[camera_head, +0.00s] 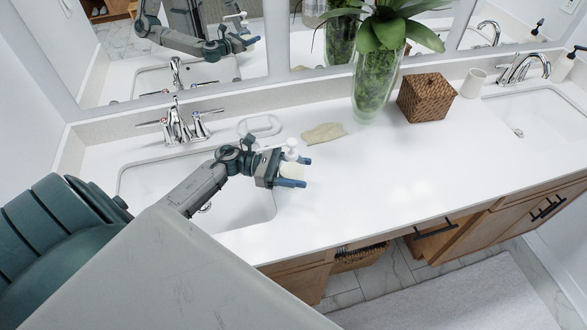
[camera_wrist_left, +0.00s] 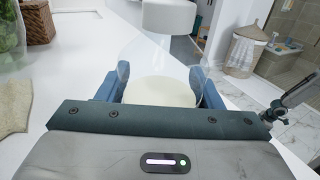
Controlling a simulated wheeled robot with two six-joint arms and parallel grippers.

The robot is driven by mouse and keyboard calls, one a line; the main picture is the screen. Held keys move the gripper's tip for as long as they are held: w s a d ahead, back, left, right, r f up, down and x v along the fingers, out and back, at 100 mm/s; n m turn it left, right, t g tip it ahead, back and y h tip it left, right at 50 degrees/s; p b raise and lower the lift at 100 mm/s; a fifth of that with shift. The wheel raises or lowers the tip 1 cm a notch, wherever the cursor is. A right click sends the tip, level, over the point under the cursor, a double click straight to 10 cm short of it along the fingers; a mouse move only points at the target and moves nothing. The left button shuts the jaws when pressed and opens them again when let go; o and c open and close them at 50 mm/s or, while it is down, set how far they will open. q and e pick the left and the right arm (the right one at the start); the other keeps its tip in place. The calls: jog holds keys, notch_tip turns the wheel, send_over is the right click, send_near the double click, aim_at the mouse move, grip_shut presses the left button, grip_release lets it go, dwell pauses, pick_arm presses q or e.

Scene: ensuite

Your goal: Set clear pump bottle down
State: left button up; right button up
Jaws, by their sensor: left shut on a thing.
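The clear pump bottle (camera_head: 291,170) has a white pump top and pale contents. My left gripper (camera_head: 290,173) is shut on it, with a blue finger on either side. The bottle looks upright over the white counter (camera_head: 380,190), just right of the left sink. I cannot tell whether its base touches the counter. In the left wrist view the bottle (camera_wrist_left: 160,90) stands between the blue fingers (camera_wrist_left: 160,88), its white pump head towards the top.
A tan cloth (camera_head: 324,133) and a white soap dish (camera_head: 259,125) lie behind the gripper. A glass vase with a plant (camera_head: 373,85), a woven box (camera_head: 426,97) and a white cup (camera_head: 473,83) stand at the back right. The counter's middle is clear.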

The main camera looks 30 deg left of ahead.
aim_at(293, 177)
pick_arm(q)
jog(key=shift+a, duration=0.3)
jog(key=f, duration=0.1)
jog(key=a+f, duration=0.1)
jog(key=shift+f+b, duration=0.3)
jog(key=shift+w+f, duration=0.1)
jog(key=shift+f, duration=0.35)
pick_arm(e)
jog(key=shift+s+a+f, duration=0.1)
jog(key=shift+a+f, duration=0.25)
jog(key=shift+a, duration=0.1)
jog(key=shift+d, duration=0.1)
pick_arm(q)
jog(key=shift+f+b, duration=0.1)
jog(key=shift+b, duration=0.2)
jog(key=o, duration=1.2)
pick_arm(e)
jog(key=shift+d+f, duration=0.15)
jog(key=shift+d, duration=0.15)
